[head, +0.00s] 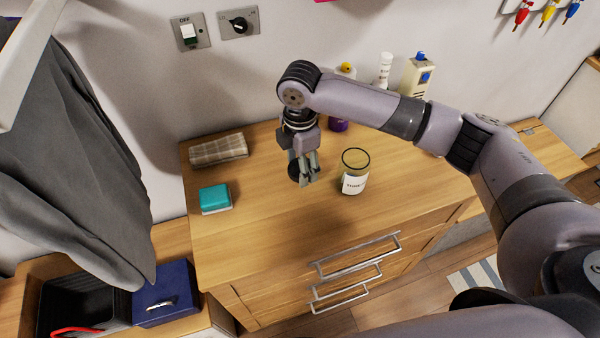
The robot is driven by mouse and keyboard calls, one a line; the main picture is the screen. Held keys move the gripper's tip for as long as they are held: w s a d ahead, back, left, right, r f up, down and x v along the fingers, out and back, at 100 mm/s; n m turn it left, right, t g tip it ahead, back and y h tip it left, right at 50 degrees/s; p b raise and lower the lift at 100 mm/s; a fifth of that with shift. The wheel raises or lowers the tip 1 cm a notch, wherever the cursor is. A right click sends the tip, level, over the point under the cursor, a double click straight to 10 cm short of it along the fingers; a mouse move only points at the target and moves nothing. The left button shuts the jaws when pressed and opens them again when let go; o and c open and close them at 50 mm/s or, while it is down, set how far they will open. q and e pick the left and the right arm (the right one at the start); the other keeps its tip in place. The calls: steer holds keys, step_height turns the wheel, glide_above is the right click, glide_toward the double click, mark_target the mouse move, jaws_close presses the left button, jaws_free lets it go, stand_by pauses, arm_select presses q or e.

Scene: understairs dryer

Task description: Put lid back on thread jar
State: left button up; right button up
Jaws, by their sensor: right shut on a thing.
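The thread jar (354,183) stands upright on the wooden cabinet top, right of centre. It is clear with a white label, and its top is open. My right gripper (309,180) points down just left of the jar, apart from it. It is shut on a dark round lid (294,172), which looks steeply tilted and is partly hidden by the fingers. I cannot tell whether the lid touches the cabinet top. My left gripper is not in view.
A checked cloth roll (218,150) and a teal sponge (214,198) lie at left on the cabinet top (260,240). Bottles, including a white one (415,78), stand behind my right arm. Front and left-middle wood is clear. A blue box (165,290) sits lower left.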

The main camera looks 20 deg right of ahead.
step_height(320, 180, up, 16)
steer(key=b, duration=0.1)
